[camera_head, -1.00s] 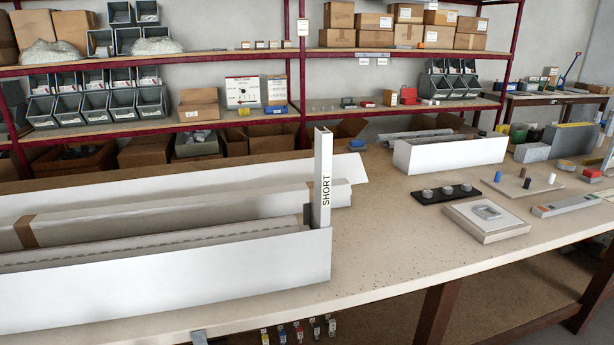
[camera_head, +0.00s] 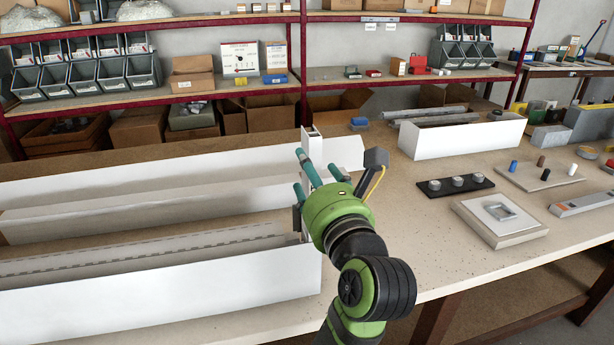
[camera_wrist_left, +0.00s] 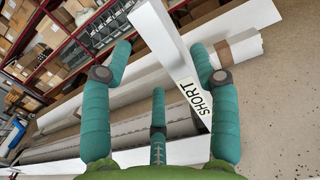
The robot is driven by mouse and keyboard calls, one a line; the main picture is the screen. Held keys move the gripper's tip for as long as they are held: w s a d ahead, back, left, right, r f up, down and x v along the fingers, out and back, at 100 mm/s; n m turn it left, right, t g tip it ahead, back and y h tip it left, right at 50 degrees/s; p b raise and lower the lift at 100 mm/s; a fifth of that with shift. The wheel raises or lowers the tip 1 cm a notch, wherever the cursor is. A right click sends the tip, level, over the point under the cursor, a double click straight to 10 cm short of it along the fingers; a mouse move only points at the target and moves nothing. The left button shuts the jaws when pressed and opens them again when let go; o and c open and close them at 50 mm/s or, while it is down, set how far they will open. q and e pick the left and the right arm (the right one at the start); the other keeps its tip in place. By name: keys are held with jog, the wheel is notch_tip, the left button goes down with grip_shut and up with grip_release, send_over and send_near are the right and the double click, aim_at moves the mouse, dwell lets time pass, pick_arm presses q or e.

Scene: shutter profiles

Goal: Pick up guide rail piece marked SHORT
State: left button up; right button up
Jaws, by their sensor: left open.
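The guide rail piece marked SHORT (camera_head: 312,146) is a white strip standing upright at the right end of the long white box (camera_head: 150,301). In the head view my arm and gripper cover most of it, including its label. In the left wrist view the rail (camera_wrist_left: 158,33) runs between my fingers, with the black word SHORT on its pale label (camera_wrist_left: 196,98). My left gripper (camera_head: 306,178) has teal fingers spread open around the rail. In the wrist view, fingers stand apart on both sides of it. I cannot tell whether any finger touches it. My right gripper is not in view.
The long box holds other pale lengths (camera_head: 130,262). A shorter white box (camera_head: 470,139) with grey profiles stands at the back right. A black strip with grey knobs (camera_head: 455,187), a square plate (camera_head: 500,221) and a board with pegs (camera_head: 540,174) lie right of my arm. Shelves stand behind.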

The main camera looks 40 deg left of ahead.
aim_at(305, 150)
pick_arm(q)
jog(key=shift+h, duration=0.3)
jog(key=w+a+p, duration=0.1)
jog(key=w+a+r+p, duration=0.1)
jog(key=w+a+p, duration=0.1)
jog(key=shift+w+a+r, duration=0.3)
jog(key=shift+w+a, duration=0.05)
jog(key=shift+a, duration=0.05)
jog(key=shift+f+p+x, duration=0.25)
jog(key=shift+p+x, duration=0.1)
jog(key=shift+x, duration=0.65)
jog(key=shift+w+a+f+n, duration=0.15)
jog(key=shift+a+n, duration=0.05)
jog(key=shift+n, duration=0.1)
jog(key=shift+d, duration=0.15)
jog(key=c, duration=0.6)
grip_shut()
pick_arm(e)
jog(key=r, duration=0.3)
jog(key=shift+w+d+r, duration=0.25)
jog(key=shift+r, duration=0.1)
